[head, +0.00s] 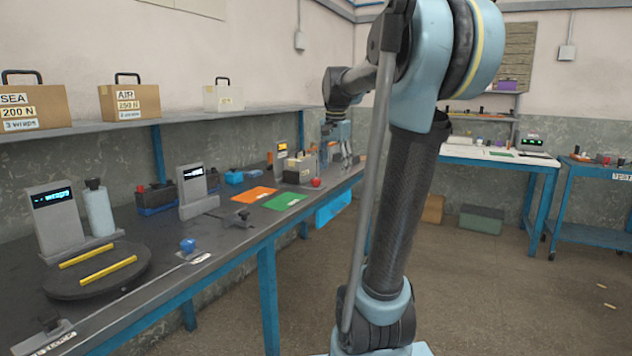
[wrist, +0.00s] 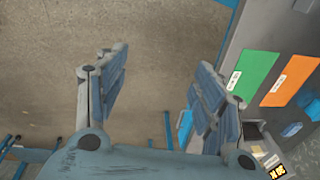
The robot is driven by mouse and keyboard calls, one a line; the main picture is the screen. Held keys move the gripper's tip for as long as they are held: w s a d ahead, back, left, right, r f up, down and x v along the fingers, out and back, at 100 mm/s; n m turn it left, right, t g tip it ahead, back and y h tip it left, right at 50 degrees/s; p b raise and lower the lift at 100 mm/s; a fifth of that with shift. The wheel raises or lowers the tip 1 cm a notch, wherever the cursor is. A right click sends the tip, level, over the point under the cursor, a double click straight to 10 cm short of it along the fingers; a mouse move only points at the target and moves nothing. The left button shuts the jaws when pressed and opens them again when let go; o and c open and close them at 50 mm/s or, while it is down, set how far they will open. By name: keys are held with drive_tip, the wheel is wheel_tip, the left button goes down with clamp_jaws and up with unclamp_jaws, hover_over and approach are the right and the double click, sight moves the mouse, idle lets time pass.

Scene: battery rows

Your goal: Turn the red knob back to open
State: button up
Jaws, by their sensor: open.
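A small red knob (head: 316,182) shows in the head view near the far end of the long grey bench, at its front edge. It is too small to tell how it is turned. My gripper (head: 341,157) hangs above the far end of that bench, a little behind and right of the knob in the picture, apart from it. In the wrist view my gripper (wrist: 162,65) has its two fingers wide apart with nothing between them, over bare floor. I cannot make out the red knob in the wrist view.
A green card (head: 283,201) and an orange card (head: 254,195) lie on the bench (head: 225,243). A grey display (head: 192,190) and a dark turntable (head: 97,283) with yellow bars stand nearer. Boxes sit on the shelf (head: 180,118) above. The floor (head: 500,285) at right is mostly clear.

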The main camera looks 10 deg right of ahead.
drive_tip(key=w+r+m, duration=0.3)
drive_tip(key=w+r, duration=0.2)
drive_tip(key=w, duration=0.7)
drive_tip(key=m+g, duration=0.1)
drive_tip(key=m, duration=1.3)
hover_over(316, 179)
wheel_tip(316, 179, down, 5)
drive_tip(key=shift+n, duration=0.3)
wheel_tip(316, 179, down, 17)
drive_tip(key=shift+s+a+r, duration=0.1)
drive_tip(key=shift+a, duration=0.05)
